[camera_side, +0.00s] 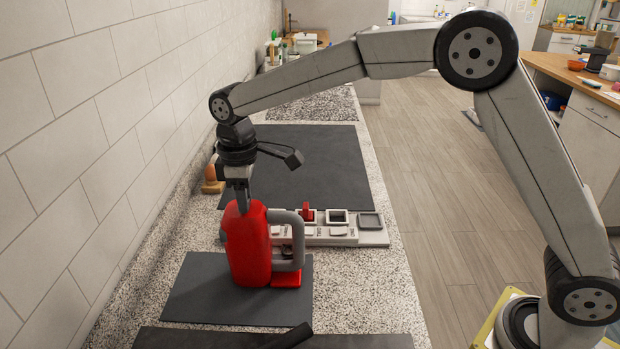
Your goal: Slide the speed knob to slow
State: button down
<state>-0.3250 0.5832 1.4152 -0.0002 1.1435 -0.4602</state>
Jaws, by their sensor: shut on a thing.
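A long light-grey control panel (340,236) lies on the counter, with several square-framed switches and small labels I cannot read. A red lever (308,213) stands up on it. I cannot tell which part is the speed knob.
The jug stands on a dark mat (200,295). Another dark mat (330,340) lies at the front edge, with a black bar on it. A larger dark mat (330,165) lies behind the panel. A tiled wall (100,150) closes the left side. A brown object (212,182) stands near the wall.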

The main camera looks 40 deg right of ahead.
aim_at(254, 209)
dwell(0.3)
jog(key=shift+s+d, duration=0.4)
jog(key=shift+d, duration=0.05)
jog(key=shift+c, duration=2.2)
grip_release()
jog(key=shift+r, duration=0.15)
notch_tip(254, 209, up, 8)
jog(key=shift+f, duration=0.2)
jog(key=shift+d+f, duration=0.1)
